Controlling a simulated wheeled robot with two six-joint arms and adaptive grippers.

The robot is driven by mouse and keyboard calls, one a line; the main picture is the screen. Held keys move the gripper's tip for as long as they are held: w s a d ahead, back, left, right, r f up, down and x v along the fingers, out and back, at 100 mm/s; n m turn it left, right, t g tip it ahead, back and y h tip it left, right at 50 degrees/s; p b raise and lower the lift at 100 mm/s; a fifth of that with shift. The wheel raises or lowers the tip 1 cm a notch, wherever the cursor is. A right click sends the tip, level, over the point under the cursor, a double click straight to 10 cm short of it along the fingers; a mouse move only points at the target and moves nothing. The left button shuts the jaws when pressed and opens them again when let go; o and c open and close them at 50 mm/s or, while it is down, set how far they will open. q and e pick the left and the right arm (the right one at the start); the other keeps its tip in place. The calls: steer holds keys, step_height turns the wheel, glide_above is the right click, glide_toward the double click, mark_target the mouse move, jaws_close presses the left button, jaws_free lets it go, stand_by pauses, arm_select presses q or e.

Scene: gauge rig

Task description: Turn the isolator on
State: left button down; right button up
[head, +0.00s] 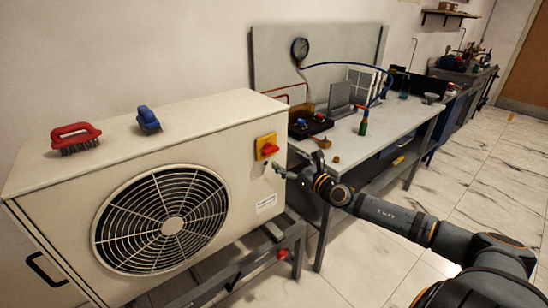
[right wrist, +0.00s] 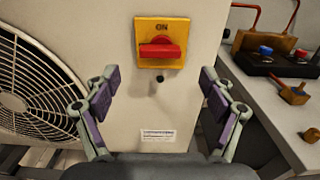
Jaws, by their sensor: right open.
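The isolator (head: 266,147) is a yellow plate with a red rotary handle on the front of the outdoor unit, near its right edge. In the right wrist view the isolator (right wrist: 161,43) sits at top centre, and its red handle (right wrist: 160,48) lies horizontal below the word ON. My right gripper (right wrist: 158,90) is open, its two purple-padded fingers spread wide below and either side of the isolator, with nothing between them. In the head view the right gripper (head: 296,172) is just right of and below the isolator, apart from the handle. My left gripper is not in view.
The beige outdoor unit (head: 120,150) has a round fan grille (head: 165,220). A red brush (head: 75,137) and a blue brush (head: 148,120) lie on top. A workbench (head: 350,125) with a gauge (head: 300,48), manifold (head: 308,126) and hoses stands at the right.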

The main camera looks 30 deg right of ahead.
mark_target(273, 151)
steer(key=w+p, duration=0.1)
steer(key=w, duration=0.1)
steer(key=w+p, duration=0.1)
steer(key=w, duration=0.2)
steer(key=w+p, duration=0.1)
steer(key=w, duration=0.1)
steer(key=shift+w+a+p, duration=0.3)
steer(key=c, duration=1.1)
steer(key=shift+c, duration=0.2)
